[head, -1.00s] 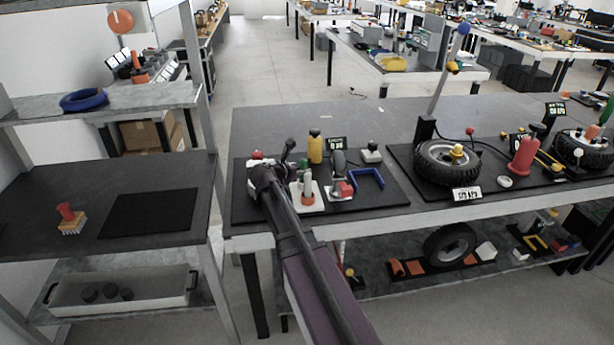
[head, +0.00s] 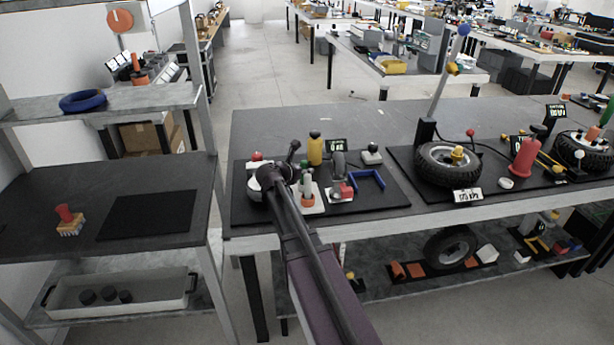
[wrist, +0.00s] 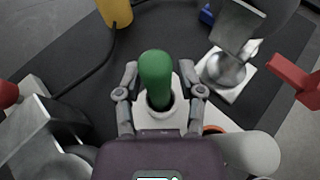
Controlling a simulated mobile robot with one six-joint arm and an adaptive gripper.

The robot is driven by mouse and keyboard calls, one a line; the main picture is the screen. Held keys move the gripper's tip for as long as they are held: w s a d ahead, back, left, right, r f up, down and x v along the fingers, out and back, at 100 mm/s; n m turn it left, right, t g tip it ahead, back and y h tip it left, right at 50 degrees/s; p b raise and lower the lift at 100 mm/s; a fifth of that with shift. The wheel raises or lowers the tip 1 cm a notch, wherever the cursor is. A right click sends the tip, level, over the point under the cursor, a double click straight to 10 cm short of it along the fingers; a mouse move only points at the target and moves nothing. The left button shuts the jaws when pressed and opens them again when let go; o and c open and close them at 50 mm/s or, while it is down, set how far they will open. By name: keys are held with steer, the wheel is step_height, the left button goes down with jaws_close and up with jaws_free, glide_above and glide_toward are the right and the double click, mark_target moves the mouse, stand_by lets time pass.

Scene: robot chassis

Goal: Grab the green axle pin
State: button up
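The green axle pin (wrist: 155,78) stands upright in the round hole of a pale holder (wrist: 160,117) in the wrist view. My gripper (wrist: 160,95) is open, with one finger on each side of the pin and gaps showing between them. The pin's lower end is hidden in the holder. In the head view my gripper end (head: 272,176) is low over the left part of the bench, and my arm hides much of the area around it.
A blue bracket (head: 368,181) lies to the right. In the wrist view a white cylinder (wrist: 250,151) is close to the right finger, and a grey metal block (wrist: 40,140) is at left.

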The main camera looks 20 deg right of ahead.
mark_target(304, 162)
jaws_close()
steer(key=shift+r, duration=0.2)
step_height(304, 162, up, 4)
steer(key=p, duration=0.4)
steer(key=shift+f, duration=0.15)
steer(key=s+a+p, duration=0.1)
steer(key=s+a, duration=0.9)
steer(key=a, duration=0.2)
steer(key=shift+s+r, duration=0.3)
steer(key=shift+r, duration=0.15)
